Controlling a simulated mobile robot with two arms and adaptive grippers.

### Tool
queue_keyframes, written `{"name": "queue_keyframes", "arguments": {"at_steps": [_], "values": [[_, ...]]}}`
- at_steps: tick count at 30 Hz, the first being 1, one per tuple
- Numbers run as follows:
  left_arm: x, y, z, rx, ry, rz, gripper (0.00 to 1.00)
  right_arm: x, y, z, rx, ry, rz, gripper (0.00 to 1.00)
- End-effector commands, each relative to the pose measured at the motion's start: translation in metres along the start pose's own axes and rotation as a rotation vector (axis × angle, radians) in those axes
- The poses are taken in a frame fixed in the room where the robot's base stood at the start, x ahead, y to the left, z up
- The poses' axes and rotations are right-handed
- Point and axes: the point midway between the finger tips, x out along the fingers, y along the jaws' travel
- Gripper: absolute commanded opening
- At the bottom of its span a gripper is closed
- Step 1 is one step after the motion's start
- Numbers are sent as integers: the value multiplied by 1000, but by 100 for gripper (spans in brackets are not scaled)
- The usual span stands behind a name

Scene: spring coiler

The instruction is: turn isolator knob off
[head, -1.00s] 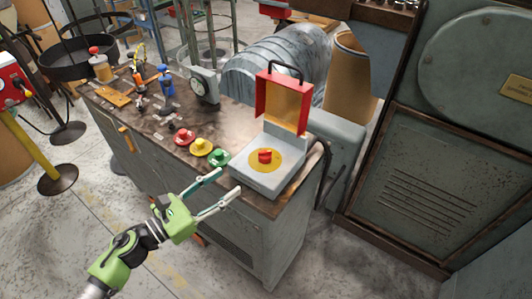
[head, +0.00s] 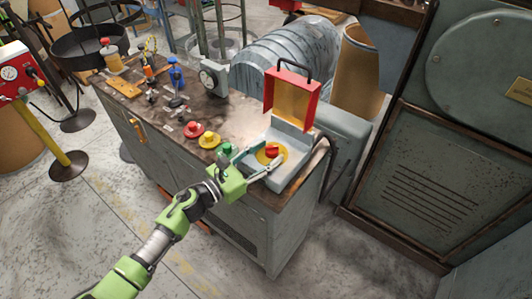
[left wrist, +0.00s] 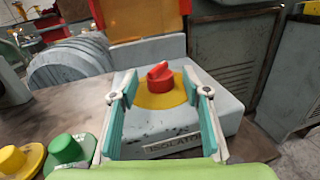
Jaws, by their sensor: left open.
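The isolator knob (head: 271,151) is red and sits on a yellow disc on a grey box (head: 290,178). The box's red and yellow cover (head: 291,98) stands raised behind it. In the left wrist view the knob (left wrist: 160,77) lies beyond and between my fingertips, with its grip bar slightly slanted. A label reading "ISOLATO…" (left wrist: 174,143) is partly hidden by a finger. My left gripper (head: 252,160) is open and empty, just in front of the knob, with no clear contact. My right gripper is not in view.
Red (head: 194,129), yellow (head: 209,139) and green (left wrist: 65,149) buttons sit on the bench left of the box. A gauge (head: 213,76) and small tools stand farther back. A large grey machine (head: 430,150) stands at the right.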

Motion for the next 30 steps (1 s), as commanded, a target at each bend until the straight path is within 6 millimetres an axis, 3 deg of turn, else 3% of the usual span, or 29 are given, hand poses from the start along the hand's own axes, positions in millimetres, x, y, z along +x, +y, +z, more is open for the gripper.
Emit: {"name": "queue_keyframes", "arguments": {"at_steps": [3,7,8,20,30], "values": [[0,0,0,0,0,0,41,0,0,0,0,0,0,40],[0,0,0,-1,0,0,7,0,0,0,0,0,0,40],[0,0,0,-1,0,0,5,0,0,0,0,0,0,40],[0,-2,0,-3,2,55,5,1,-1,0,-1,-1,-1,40],[1,-9,0,-6,16,294,5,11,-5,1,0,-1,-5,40]]}}
